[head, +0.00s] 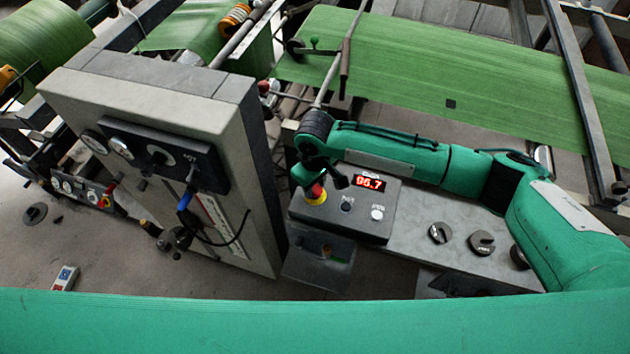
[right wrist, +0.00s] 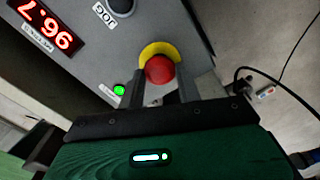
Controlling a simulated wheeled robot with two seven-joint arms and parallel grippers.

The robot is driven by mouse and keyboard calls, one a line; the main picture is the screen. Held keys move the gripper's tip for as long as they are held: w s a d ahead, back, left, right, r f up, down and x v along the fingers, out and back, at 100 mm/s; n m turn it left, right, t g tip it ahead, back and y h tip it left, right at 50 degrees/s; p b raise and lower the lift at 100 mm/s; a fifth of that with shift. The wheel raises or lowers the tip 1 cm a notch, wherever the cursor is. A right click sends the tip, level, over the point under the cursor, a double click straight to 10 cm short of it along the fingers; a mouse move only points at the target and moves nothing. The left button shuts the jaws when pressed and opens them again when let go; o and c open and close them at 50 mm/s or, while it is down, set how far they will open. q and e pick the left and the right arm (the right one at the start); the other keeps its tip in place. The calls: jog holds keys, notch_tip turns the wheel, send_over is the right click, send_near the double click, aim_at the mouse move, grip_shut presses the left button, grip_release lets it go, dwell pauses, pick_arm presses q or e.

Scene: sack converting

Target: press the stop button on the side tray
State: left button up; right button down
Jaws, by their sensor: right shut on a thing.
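The red stop button (right wrist: 160,69) with its yellow collar sits on the grey control box, and it shows in the head view (head: 317,194) at the box's left end. My right gripper (right wrist: 161,88) is at the button, one finger on each side of it, shut on it. In the head view the gripper (head: 312,183) partly covers the button. I cannot tell how far the button is pushed in. My left gripper is not in view.
The control box (head: 335,222) carries a red display (head: 369,182) reading 96.7, a JOG button (head: 347,204) and a pale button (head: 377,213). A green light (right wrist: 119,90) glows beside my right gripper. Round dark pieces lie on the side tray (head: 415,212). A tall grey cabinet (head: 230,130) stands left.

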aim_at(315, 189)
jog(key=shift+f, duration=0.1)
jog(key=shift+s+f, duration=0.1)
jog(key=shift+f, duration=0.05)
jog(key=c, duration=0.9)
grip_release()
jog(key=shift+c, duration=0.2)
notch_tip(315, 189, up, 14)
jog(key=b, duration=0.2)
jog(key=shift+f, duration=0.15)
